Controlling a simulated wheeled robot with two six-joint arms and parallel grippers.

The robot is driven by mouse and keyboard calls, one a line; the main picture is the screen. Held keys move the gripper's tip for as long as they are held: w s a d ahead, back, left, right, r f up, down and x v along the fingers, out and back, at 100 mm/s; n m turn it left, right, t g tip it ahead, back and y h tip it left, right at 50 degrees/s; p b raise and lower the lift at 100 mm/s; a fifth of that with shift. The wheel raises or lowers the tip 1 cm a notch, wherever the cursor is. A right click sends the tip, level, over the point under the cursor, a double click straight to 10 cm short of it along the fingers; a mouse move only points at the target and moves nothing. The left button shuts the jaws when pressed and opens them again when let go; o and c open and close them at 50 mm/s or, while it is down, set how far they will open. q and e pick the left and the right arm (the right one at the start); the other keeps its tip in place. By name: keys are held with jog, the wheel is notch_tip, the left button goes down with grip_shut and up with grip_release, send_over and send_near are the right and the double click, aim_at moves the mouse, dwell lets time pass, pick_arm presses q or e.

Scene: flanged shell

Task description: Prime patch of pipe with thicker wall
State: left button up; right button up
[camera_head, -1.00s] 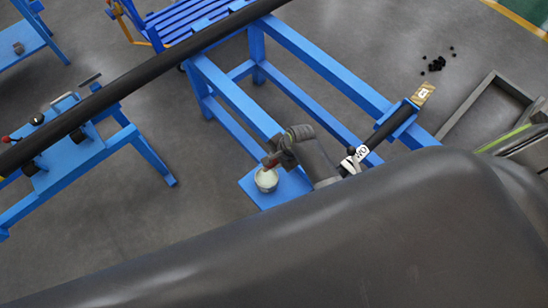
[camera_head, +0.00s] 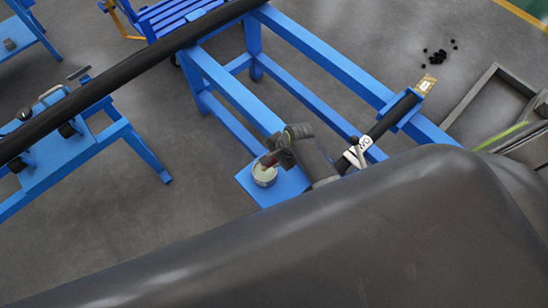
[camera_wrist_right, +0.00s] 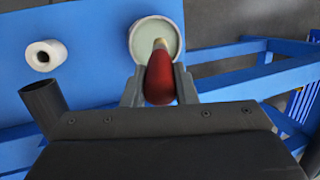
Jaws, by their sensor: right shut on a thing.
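My right gripper (camera_head: 272,160) is shut on a brush with a red handle. In the right wrist view the red handle (camera_wrist_right: 160,78) sits between the fingers, its far end over the can. The round can (camera_head: 264,176) of pale greenish liquid stands on a blue shelf; it also shows in the wrist view (camera_wrist_right: 158,38). The brush's bristles cannot be made out. A long black pipe (camera_head: 110,85) crosses the upper left. A shorter dark tube (camera_head: 385,122) lies at the blue frame on the right. Wall thickness cannot be told. My left gripper is out of view.
A white roll (camera_wrist_right: 45,55) lies on the blue shelf (camera_wrist_right: 85,70) beside the can. A blue bench (camera_head: 85,150) stands at left under the long pipe. Blue frame beams (camera_head: 325,55) run behind my arm. Small black pieces (camera_head: 437,57) lie on the floor at upper right.

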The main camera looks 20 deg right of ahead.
jog(key=shift+f+b, duration=0.4)
jog(key=shift+f, duration=0.2)
dwell(0.9)
jog(key=shift+s+f+p, duration=0.1)
jog(key=shift+p, duration=0.2)
dwell(1.4)
notch_tip(320, 180, up, 7)
jog(key=p, duration=0.8)
dwell(0.6)
